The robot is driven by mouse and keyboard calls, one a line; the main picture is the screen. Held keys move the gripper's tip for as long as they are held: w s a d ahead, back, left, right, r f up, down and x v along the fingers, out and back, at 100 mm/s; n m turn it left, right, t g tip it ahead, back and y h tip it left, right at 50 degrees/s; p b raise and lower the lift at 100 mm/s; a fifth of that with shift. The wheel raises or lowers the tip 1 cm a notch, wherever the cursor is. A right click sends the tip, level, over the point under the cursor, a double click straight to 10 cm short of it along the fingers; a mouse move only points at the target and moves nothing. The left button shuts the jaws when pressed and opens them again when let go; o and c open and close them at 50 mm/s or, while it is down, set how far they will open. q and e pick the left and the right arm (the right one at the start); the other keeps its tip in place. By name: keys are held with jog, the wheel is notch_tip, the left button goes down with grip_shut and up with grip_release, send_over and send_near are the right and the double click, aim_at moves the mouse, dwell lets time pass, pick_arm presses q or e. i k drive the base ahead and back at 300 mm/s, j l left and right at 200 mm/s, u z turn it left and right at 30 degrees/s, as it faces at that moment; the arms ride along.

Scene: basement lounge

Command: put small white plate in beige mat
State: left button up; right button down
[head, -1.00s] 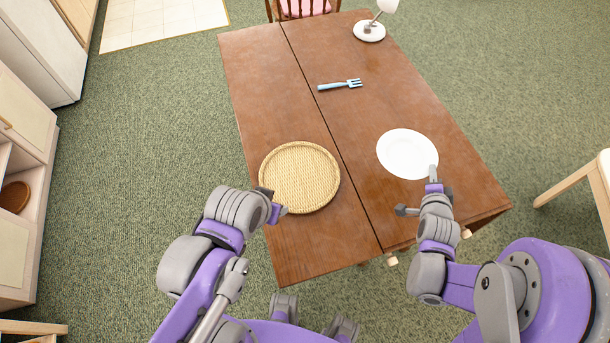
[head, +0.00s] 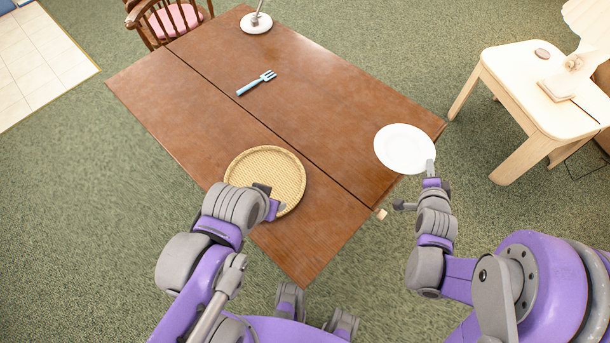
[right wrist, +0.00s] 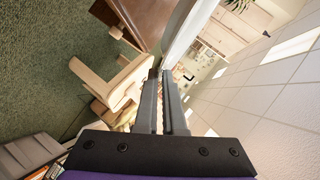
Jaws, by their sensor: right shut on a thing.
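The small white plate (head: 404,146) is round and is held over the table's right edge in the head view. My right gripper (head: 431,171) is shut on the plate's near right rim. In the right wrist view the plate (right wrist: 186,32) shows nearly edge-on at the fingertips (right wrist: 167,80). The beige mat (head: 268,170) is a round woven piece with a raised rim, lying empty on the table to the left of the plate. My left gripper (head: 267,199) is over the mat's near left edge and covers part of it; its jaws are not clear.
The brown wooden table (head: 200,110) has free room around the mat. A blue fork (head: 256,83) lies farther back, and a lamp base (head: 256,23) stands at the far end. A chair (head: 172,18) is behind; a light wooden side table (head: 530,90) stands at right.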

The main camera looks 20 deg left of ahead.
aim_at(266, 182)
jog(key=j+z, duration=0.15)
jog(key=z, duration=0.3)
jog(key=k+j+z, duration=0.1)
jog(key=z, duration=0.35)
jog(key=j+z, duration=0.2)
jog(key=z, duration=0.25)
jog(key=k+z, duration=0.15)
jog(key=z, duration=0.3)
jog(key=k+j+z, duration=0.1)
jog(key=z, duration=0.35)
jog(key=k+z, duration=0.15)
jog(key=z, duration=0.3)
jog(key=k+j+z, duration=0.2)
jog(key=z, duration=0.3)
jog(key=k+z, duration=0.45)
jog(key=k+j+u, duration=0.15)
jog(key=k, duration=0.25)
jog(key=k+j+u, duration=0.1)
jog(key=k, duration=0.3)
jog(key=k+j+u, duration=0.2)
jog(key=k+u, duration=0.15)
jog(key=k+j+u, duration=0.7)
jog(key=j, duration=0.25)
jog(key=k+j+u, duration=0.15)
jog(key=j, duration=0.2)
